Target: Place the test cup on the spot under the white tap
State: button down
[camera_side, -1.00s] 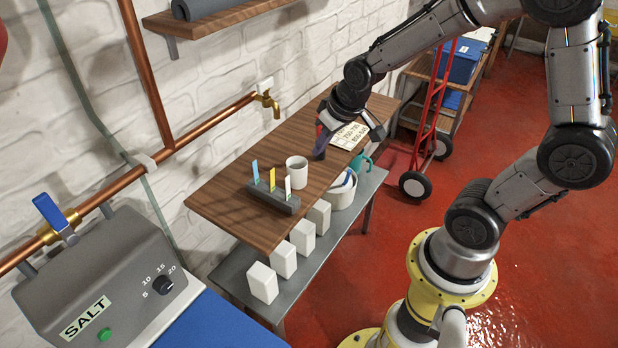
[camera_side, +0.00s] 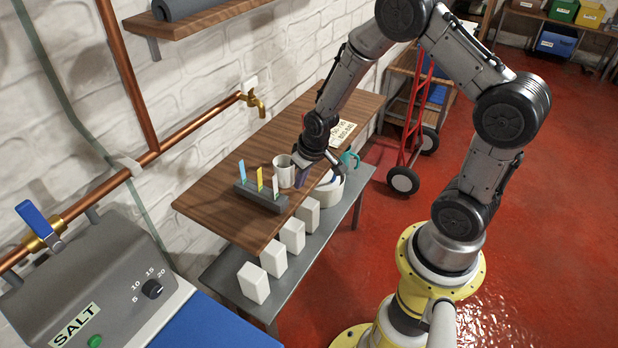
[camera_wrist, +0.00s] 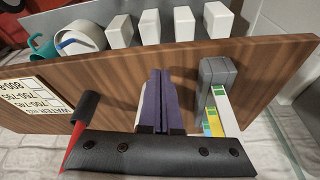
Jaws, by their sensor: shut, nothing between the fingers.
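The white test cup (camera_side: 284,170) stands upright on the wooden tabletop, left of my gripper and behind the strip holder in the side view. I do not make it out in the wrist view. The brass tap with a white handle (camera_side: 255,98) sticks out from the wall above the tabletop's back edge. No marked spot shows under it. My gripper (camera_side: 301,180) is low over the table's front edge, right beside the cup. Its purple fingers (camera_wrist: 160,95) are together and empty in the wrist view. I cannot tell whether they touch the cup.
A grey holder (camera_side: 262,196) with coloured strips is close to the cup. A paper card (camera_side: 342,131) lies at the table's far end. A lower shelf (camera_side: 232,277) carries several white blocks, a white pot (camera_side: 328,193) and a teal jug (camera_side: 350,160). Tabletop behind the cup is clear.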

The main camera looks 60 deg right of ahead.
aim_at(278, 160)
jog(key=shift+w+d, duration=0.2)
jog(key=shift+w, duration=0.65)
jog(key=w, duration=0.2)
jog(key=w+d, duration=0.1)
jog(key=w, duration=0.4)
jog(key=shift+w+d, duration=0.1)
jog(key=shift+d, duration=0.2)
